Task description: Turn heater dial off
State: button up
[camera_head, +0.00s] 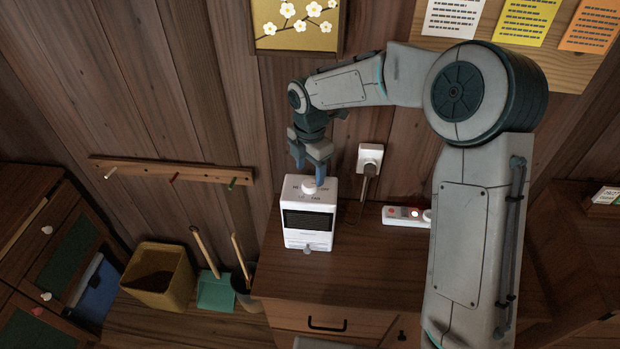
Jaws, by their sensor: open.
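A small white heater (321,221) with a dark front grille stands upright on a wooden cabinet top (350,268). A round white dial (309,186) sits on the heater's top face, with small markings around it that are too small to read. My gripper (310,182) points down right over the dial, with its blue fingers apart on either side of it. I cannot tell whether the fingers touch the dial. A grey knob (306,250) shows low on the heater's front.
A wall outlet (370,158) with a plug and cord is right of the heater. A white power strip (403,216) with a red light lies farther right. A peg rail (175,172) is on the wall at left. A bin (158,280) and a green dustpan (215,291) stand below left.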

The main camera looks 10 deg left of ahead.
aim_at(313, 185)
notch_tip(313, 185, up, 10)
jog(key=shift+b, duration=0.4)
jog(key=shift+f, duration=0.15)
jog(key=s+d+r+m+t+h, duration=0.1)
jog(key=s+d+r+m, duration=0.1)
jog(key=s+d+m, duration=0.55)
jog(key=s+d+r+m+t, duration=0.15)
jog(key=s+d+m, duration=0.25)
jog(key=d+m, duration=0.5)
jog(key=s+d+f+m+t+y, duration=0.1)
jog(key=s+d+f+m, duration=0.1)
jog(key=s+d+m, duration=0.6)
jog(key=s+m, duration=0.3)
jog(key=shift+s+d+f, duration=0.25)
jog(key=shift+d+f, duration=0.05)
